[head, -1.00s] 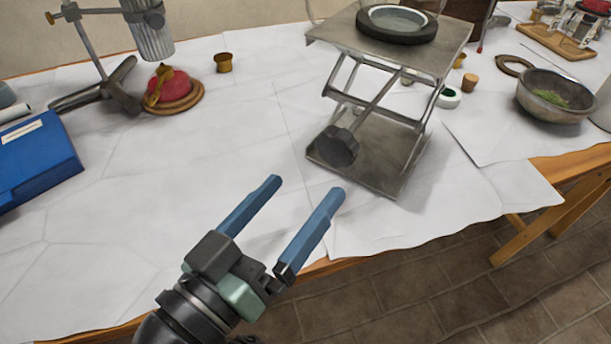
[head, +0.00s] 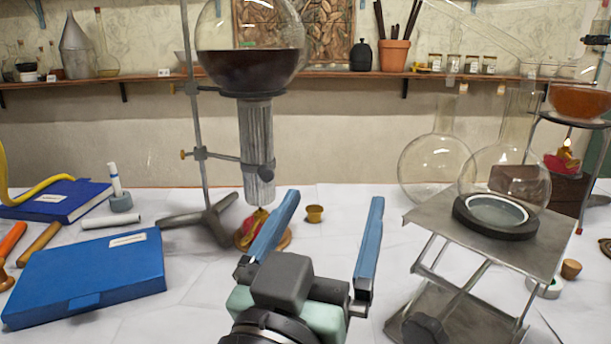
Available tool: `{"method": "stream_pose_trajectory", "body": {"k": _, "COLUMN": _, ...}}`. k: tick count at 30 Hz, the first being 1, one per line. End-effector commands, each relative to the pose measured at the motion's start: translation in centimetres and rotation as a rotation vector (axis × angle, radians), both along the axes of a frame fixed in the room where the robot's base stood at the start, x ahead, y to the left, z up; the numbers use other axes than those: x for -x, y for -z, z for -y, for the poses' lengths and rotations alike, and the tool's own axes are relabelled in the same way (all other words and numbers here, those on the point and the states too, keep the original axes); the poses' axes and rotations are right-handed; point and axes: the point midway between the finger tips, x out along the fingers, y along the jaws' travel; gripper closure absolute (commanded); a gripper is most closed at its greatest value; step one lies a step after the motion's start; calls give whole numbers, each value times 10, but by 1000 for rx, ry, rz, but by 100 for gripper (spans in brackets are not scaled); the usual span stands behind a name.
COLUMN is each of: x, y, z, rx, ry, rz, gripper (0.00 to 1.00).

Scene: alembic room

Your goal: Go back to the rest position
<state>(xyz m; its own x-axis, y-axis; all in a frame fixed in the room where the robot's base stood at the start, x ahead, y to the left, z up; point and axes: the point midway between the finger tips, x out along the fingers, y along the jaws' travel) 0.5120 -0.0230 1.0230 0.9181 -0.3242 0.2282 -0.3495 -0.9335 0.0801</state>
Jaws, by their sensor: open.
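My gripper (head: 333,208) is in the lower middle of the head view, its two blue fingers spread wide and pointing up and away. Nothing is between the fingers. It appears above the white-covered table (head: 190,285). Its left finger partly hides a red burner (head: 252,222) on a round wooden base. My gripper is left of the metal lab jack (head: 432,212) and hides no part of its top plate.
A retort stand (head: 190,120) holds a flask of dark liquid (head: 250,68) behind my gripper. Glass flasks (head: 432,168) stand at the right, one on the jack's dark ring (head: 497,228). A shelf (head: 300,75) runs along the wall.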

Motion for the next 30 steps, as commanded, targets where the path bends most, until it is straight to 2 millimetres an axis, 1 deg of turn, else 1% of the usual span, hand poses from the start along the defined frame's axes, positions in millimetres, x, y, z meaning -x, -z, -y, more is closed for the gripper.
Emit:
{"method": "stream_pose_trajectory", "body": {"k": 1, "x": 3, "y": -34, "z": -3, "rx": -3, "ry": -60, "rz": 92, "gripper": 4}}
{"method": "stream_pose_trajectory", "body": {"k": 2, "x": 6, "y": -51, "z": -5, "rx": -2, "ry": -97, "rz": 144, "gripper": 4}}
{"method": "stream_pose_trajectory", "body": {"k": 3, "x": 11, "y": -74, "z": -9, "rx": -1, "ry": -145, "rz": 211, "gripper": 4}}
{"method": "stream_pose_trajectory", "body": {"k": 5, "x": 22, "y": -106, "z": -13, "rx": 5, "ry": -209, "rz": 312, "gripper": 4}}
{"method": "stream_pose_trajectory", "body": {"k": 6, "x": 33, "y": -127, "z": -15, "rx": 10, "ry": -248, "rz": 380, "gripper": 4}}
{"method": "stream_pose_trajectory", "body": {"k": 8, "x": 50, "y": -157, "z": -18, "rx": 21, "ry": -302, "rz": 482, "gripper": 4}}
{"method": "stream_pose_trajectory", "body": {"k": 9, "x": 64, "y": -175, "z": -19, "rx": 28, "ry": -336, "rz": 549, "gripper": 4}}
{"method": "stream_pose_trajectory", "body": {"k": 10, "x": 75, "y": -188, "z": -20, "rx": 33, "ry": -361, "rz": 601, "gripper": 4}}
{"method": "stream_pose_trajectory", "body": {"k": 11, "x": 78, "y": -204, "z": -21, "rx": 35, "ry": -372, "rz": 615, "gripper": 4}}
{"method": "stream_pose_trajectory", "body": {"k": 12, "x": 74, "y": -217, "z": -22, "rx": 32, "ry": -370, "rz": 599, "gripper": 4}}
{"method": "stream_pose_trajectory", "body": {"k": 17, "x": 73, "y": -260, "z": -22, "rx": 30, "ry": -369, "rz": 593, "gripper": 4}}
{"method": "stream_pose_trajectory", "body": {"k": 30, "x": 72, "y": -396, "z": -23, "rx": 28, "ry": -372, "rz": 589, "gripper": 4}}
